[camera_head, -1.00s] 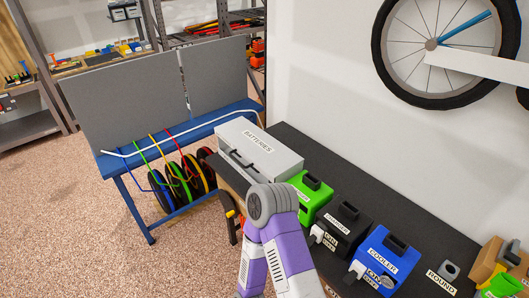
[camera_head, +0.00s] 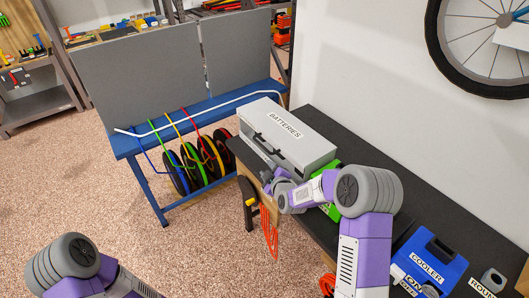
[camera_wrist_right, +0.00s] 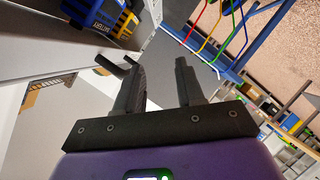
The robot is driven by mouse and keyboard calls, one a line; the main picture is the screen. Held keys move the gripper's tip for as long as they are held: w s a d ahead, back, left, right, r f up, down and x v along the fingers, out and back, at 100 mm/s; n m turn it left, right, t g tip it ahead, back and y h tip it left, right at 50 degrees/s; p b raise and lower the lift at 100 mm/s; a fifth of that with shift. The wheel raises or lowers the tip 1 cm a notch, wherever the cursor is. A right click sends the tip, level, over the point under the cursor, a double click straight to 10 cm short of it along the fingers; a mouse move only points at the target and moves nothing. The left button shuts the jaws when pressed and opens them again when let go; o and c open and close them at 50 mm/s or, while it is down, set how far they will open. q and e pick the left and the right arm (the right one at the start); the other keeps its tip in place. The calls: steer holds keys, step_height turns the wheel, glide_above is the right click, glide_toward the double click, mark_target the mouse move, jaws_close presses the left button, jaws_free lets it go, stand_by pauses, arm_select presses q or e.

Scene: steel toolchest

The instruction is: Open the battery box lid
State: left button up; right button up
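The grey battery box (camera_head: 287,143), labelled BATTERIES, stands at the far end of the black bench in the head view. Its lid (camera_head: 296,124) looks down. A black handle (camera_head: 262,146) runs along its front; a black bar (camera_wrist_right: 114,67), likely this handle, shows in the right wrist view. My right gripper (camera_head: 274,181) is low at the box's front near its right end, partly hidden by my wrist. In the right wrist view the fingers (camera_wrist_right: 158,76) are apart with nothing between them, the left one close to the bar. My left gripper is out of view.
A green box (camera_head: 333,208) stands right of the battery box, partly behind my right arm. A blue COOLER box (camera_head: 428,262) is farther right. A blue bench (camera_head: 130,146) with hose reels stands left. A blue-yellow battery (camera_wrist_right: 95,14) shows in the right wrist view.

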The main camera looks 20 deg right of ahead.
mark_target(265, 149)
steer(key=shift+n+t, duration=0.7)
steer(key=shift+t, duration=0.1)
steer(key=shift+w+d+r, duration=0.15)
steer(key=shift+w+r, duration=0.3)
steer(key=shift+w, duration=1.15)
steer(key=shift+w+d+r, duration=0.2)
steer(key=shift+w+r, duration=0.2)
steer(key=shift+w, duration=1.15)
steer(key=shift+w+d+r, duration=0.15)
steer(key=shift+w+r, duration=0.3)
steer(key=shift+w, duration=1.15)
jaws_close()
